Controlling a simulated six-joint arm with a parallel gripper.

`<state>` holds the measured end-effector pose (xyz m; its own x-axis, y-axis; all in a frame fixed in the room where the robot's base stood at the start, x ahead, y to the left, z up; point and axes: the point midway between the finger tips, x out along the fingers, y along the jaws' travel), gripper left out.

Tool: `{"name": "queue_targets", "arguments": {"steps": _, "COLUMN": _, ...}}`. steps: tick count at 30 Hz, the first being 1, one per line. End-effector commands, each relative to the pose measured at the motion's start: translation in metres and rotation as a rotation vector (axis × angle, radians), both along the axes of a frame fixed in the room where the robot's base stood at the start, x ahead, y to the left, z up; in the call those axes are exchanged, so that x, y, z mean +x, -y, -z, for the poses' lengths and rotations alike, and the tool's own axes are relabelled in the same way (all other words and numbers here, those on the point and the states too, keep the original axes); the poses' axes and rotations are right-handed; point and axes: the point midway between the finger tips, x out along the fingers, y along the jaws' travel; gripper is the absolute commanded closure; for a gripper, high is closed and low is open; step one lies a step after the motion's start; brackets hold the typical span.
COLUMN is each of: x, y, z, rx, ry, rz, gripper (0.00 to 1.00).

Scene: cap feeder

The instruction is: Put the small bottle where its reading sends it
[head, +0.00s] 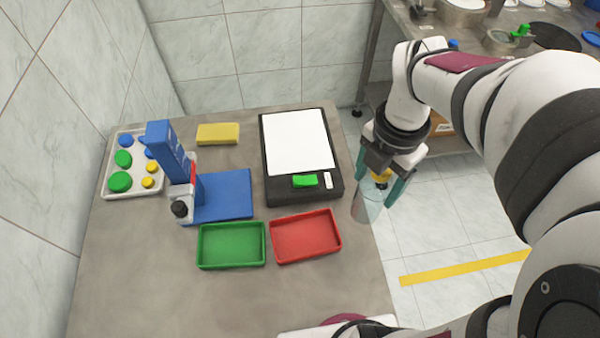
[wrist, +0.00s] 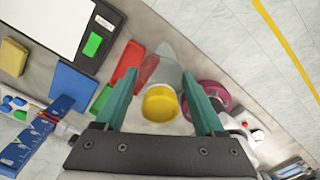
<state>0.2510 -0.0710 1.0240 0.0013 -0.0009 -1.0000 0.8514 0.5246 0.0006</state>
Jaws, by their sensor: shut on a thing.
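The small bottle (head: 367,206) is clear with a yellow cap (head: 381,177). My gripper (head: 379,174) is shut on it near the cap and holds it tilted beyond the table's right edge. In the wrist view the yellow cap (wrist: 160,104) is between my fingers, with the clear body (wrist: 168,66) beyond it. The black scale (head: 270,190) has an empty white plate (head: 296,142) and a lit green panel (head: 305,181); I can read no figures on it. A green tray (head: 232,262) and a red tray (head: 306,258) stand in front, both empty.
A blue stand (head: 225,196) with an upright column and black knob is left of the scale. A white tray (head: 134,190) with several coloured caps is at the far left. A yellow block (head: 217,134) lies at the back. The table's front left (head: 140,290) is clear.

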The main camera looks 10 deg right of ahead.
Motion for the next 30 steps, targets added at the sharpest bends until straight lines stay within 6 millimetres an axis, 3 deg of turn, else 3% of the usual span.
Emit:
{"name": "queue_targets", "arguments": {"steps": 3, "x": -0.025, "y": -0.004, "z": 0.009, "rx": -0.001, "ry": 0.002, "rz": -0.101, "gripper": 1.00}}
{"name": "queue_targets", "arguments": {"steps": 7, "x": -0.031, "y": -0.006, "z": 0.013, "rx": 0.000, "ry": 0.001, "rz": -0.134, "gripper": 1.00}}
{"name": "queue_targets", "arguments": {"steps": 10, "x": -0.026, "y": -0.021, "z": 0.022, "rx": 0.002, "ry": -0.003, "rz": -0.141, "gripper": 1.00}}
{"name": "queue_targets", "arguments": {"steps": 19, "x": 0.006, "y": -0.100, "z": 0.073, "rx": 0.000, "ry": -0.005, "rz": -0.138, "gripper": 1.00}}
{"name": "queue_targets", "arguments": {"steps": 23, "x": 0.011, "y": -0.113, "z": 0.084, "rx": 0.001, "ry": -0.003, "rz": -0.132, "gripper": 1.00}}
{"name": "queue_targets", "arguments": {"steps": 27, "x": 0.011, "y": -0.114, "z": 0.112, "rx": 0.001, "ry": -0.006, "rz": -0.130, "gripper": 1.00}}
{"name": "queue_targets", "arguments": {"steps": 30, "x": 0.012, "y": -0.114, "z": 0.122, "rx": 0.000, "ry": -0.003, "rz": -0.130, "gripper": 1.00}}
